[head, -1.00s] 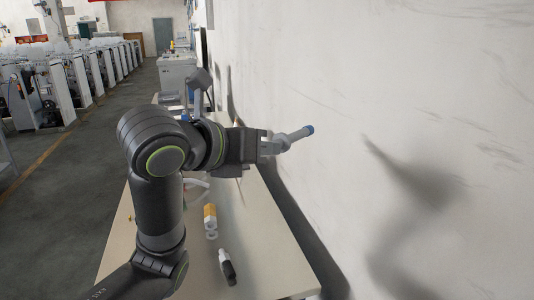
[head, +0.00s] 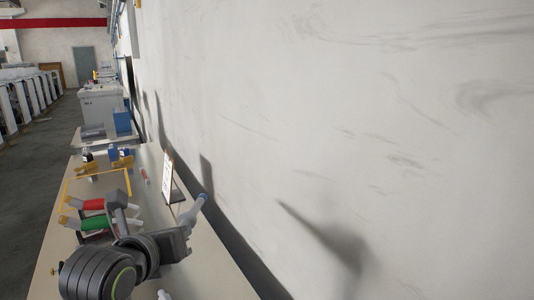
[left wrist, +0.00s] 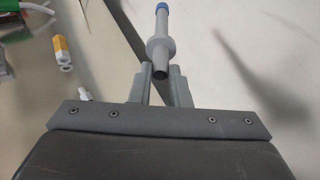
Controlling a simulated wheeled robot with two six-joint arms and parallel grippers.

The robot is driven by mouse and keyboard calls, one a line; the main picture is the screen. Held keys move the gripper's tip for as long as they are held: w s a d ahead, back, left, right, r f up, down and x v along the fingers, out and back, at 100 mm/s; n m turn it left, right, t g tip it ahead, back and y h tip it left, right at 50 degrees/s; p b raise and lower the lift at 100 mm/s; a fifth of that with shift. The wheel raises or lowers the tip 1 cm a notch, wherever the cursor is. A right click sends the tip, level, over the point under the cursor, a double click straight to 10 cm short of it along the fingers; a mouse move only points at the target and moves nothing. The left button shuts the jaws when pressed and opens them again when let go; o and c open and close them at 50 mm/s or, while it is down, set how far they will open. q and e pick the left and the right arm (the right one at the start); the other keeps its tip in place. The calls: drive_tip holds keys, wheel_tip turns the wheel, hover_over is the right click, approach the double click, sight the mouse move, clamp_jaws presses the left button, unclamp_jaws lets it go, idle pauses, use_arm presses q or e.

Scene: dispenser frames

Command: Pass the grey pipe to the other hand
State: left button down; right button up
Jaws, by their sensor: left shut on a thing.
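The grey pipe (head: 191,212) has a blue end and a collar, and it sticks up and to the right from the jaws of my left gripper (head: 184,230) in the head view. In the left wrist view the grey pipe (left wrist: 161,40) stands out beyond the fingertips, blue end away from me. My left gripper (left wrist: 160,78) is shut on it near its collar and holds it above the table. My right gripper is in neither view.
A long table (head: 215,262) runs along the pale wall (head: 350,110). On it are a yellow frame (head: 68,190), red (head: 93,204) and green (head: 94,223) handled items, and a standing sign (head: 167,178). A yellow-and-white item (left wrist: 61,48) shows in the left wrist view.

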use_arm(q)
drive_tip(key=a+f, duration=0.1)
drive_tip(key=s+f+n+y, duration=0.1)
drive_tip(key=a+f+y, duration=0.1)
drive_tip(key=f, duration=0.1)
drive_tip(key=shift+s+a+f+n, duration=0.1)
drive_tip(key=shift+s+a+n, duration=0.1)
drive_tip(key=shift+a+n, duration=0.1)
drive_tip(key=shift+w+d, duration=0.1)
drive_tip(key=w+d+r+m+g+h, duration=0.2)
drive_tip(key=w+d+r+m+h, duration=0.3)
drive_tip(key=d, duration=0.6)
drive_tip(key=w+m+h, duration=0.2)
drive_tip(key=h, duration=0.1)
drive_tip(key=shift+w+d+m+g, duration=0.3)
drive_tip(key=shift+w+m+g, duration=0.1)
